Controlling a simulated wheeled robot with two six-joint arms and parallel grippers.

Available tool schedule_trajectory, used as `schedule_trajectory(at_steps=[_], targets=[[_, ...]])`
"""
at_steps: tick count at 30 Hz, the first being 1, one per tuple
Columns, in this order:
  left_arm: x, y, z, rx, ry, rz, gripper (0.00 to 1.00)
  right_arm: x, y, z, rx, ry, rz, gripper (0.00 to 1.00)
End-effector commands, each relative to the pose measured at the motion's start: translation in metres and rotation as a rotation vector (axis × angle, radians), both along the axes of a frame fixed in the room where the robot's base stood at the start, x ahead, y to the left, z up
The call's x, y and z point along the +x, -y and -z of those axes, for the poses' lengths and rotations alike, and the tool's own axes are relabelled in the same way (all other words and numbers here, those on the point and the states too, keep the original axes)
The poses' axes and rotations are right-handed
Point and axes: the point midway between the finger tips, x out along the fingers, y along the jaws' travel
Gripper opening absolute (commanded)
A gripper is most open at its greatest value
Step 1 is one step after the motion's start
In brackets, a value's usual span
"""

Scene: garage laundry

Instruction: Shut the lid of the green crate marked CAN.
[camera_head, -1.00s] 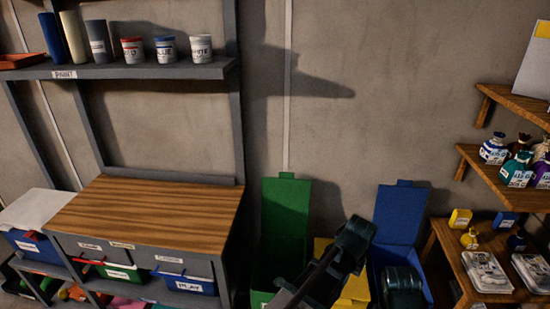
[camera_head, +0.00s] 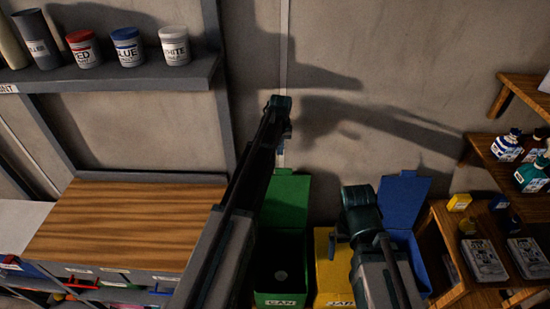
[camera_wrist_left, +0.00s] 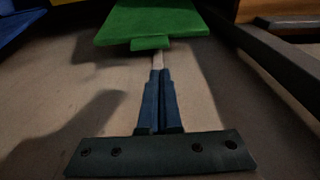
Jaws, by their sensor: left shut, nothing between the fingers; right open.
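The green crate (camera_head: 280,301) marked CAN stands on the floor by the wall. Its green lid (camera_head: 288,198) is open, tilted up against the wall side. A small pale round thing lies inside the crate. My left gripper (camera_head: 279,108) is raised in front of the wall, above the lid's top edge. In the left wrist view its shut, empty fingers (camera_wrist_left: 157,85) point at the tab of the lid (camera_wrist_left: 150,43), with a small apparent gap. My right gripper (camera_head: 345,225) is open over the yellow and blue crates; its fingertips are hard to make out.
A yellow crate (camera_head: 333,298) and a blue crate with its lid (camera_head: 403,198) raised stand right of the green one. A wooden-topped bench (camera_head: 125,225) is close on the left, under a paint shelf (camera_head: 110,93). Wooden shelves (camera_head: 475,250) stand right.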

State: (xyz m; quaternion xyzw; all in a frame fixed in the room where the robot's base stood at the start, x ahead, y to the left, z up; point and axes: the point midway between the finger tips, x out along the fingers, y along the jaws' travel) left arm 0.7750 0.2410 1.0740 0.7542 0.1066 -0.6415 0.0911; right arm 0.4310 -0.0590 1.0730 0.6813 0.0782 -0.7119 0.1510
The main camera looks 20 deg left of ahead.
Motion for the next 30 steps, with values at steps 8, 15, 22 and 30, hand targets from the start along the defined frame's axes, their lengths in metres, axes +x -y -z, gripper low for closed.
schedule_trajectory(at_steps=[8, 15, 22, 30], targets=[[0.001, 0.000, 0.009, 0.000, 0.000, 0.001, 0.00, 0.000, 0.000, 0.009, 0.000, 0.000, -0.001, 1.00], [0.004, -0.001, 0.033, 0.000, 0.000, 0.001, 0.00, 0.000, 0.000, 0.033, -0.001, 0.000, -0.006, 1.00], [0.009, -0.002, 0.065, 0.000, 0.000, 0.001, 0.00, 0.000, 0.000, 0.065, -0.001, 0.000, -0.007, 1.00], [0.014, -0.004, 0.096, 0.000, 0.000, 0.001, 0.00, 0.000, 0.000, 0.096, -0.001, 0.000, -0.005, 1.00]])
